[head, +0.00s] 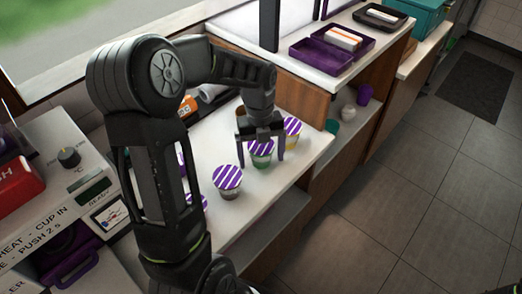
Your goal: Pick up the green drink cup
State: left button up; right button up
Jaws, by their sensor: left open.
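The green drink cup (262,161), with a purple-and-white striped lid, stands upright on the white counter (289,178). My left gripper (261,153) is over it, pointing down. The gripper body hides part of the lid. My right gripper is not in view.
A cup with a dark body (228,182) stands close in front-left, and a yellow cup (292,131) stands just right and behind. More striped lids show partly behind my arm. A machine with a knob (69,157) is at left. Purple trays (331,50) lie on a higher counter.

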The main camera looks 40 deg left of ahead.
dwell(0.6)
pick_arm(q)
jog(key=c, duration=1.6)
